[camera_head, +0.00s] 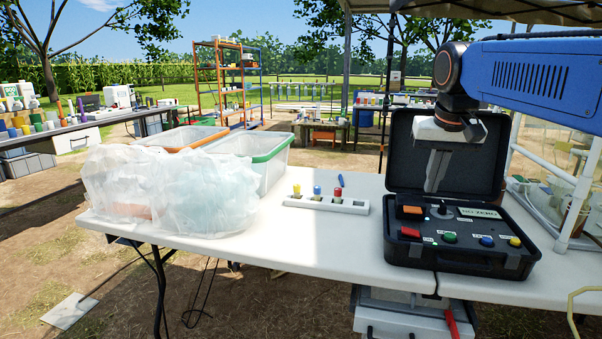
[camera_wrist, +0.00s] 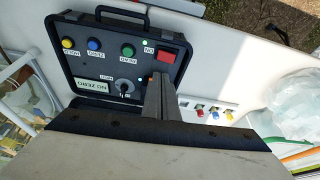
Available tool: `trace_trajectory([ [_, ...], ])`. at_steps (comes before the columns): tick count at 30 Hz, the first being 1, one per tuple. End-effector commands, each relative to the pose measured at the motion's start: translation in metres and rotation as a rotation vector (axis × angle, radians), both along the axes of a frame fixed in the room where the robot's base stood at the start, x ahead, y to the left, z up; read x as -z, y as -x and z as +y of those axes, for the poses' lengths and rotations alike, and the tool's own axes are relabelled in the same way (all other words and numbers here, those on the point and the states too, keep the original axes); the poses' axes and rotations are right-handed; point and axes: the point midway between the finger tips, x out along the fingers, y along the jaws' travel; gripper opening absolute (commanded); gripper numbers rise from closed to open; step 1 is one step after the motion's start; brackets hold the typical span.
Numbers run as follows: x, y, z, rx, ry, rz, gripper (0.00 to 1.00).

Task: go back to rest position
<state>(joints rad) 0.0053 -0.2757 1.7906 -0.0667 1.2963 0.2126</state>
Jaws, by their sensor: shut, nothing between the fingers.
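My gripper (camera_head: 436,172) hangs from the blue arm above the open black instrument case, fingers pointing down. Its fingers are together with nothing between them. In the wrist view the shut fingers (camera_wrist: 159,97) show in front of the case's panel. The black case (camera_head: 462,262) stands on the white table with its lid raised behind the panel. The panel has a red button, an orange part, a dark knob, and green, blue and yellow buttons. In the wrist view the case (camera_wrist: 72,60) shows a label reading "NO ZERO" and lit green lamps. The fingers hide part of the panel's edge.
A white rack (camera_head: 340,206) with red, blue and yellow-capped vials sits left of the case, a blue item behind it. Clear plastic bags (camera_head: 170,190) and bins with green (camera_head: 284,150) and orange rims fill the table's left. White pipe frame (camera_head: 580,190) stands at right. The front-middle tabletop is clear.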

Motion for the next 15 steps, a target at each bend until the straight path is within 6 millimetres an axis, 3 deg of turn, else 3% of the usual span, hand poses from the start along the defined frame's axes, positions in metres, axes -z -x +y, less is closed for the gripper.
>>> trace_trajectory([
  [3,0.028,0.04,0.003,-0.034,0.001,-0.011,0.0],
  [15,0.146,0.163,0.013,-0.147,0.006,-0.049,0.0],
])
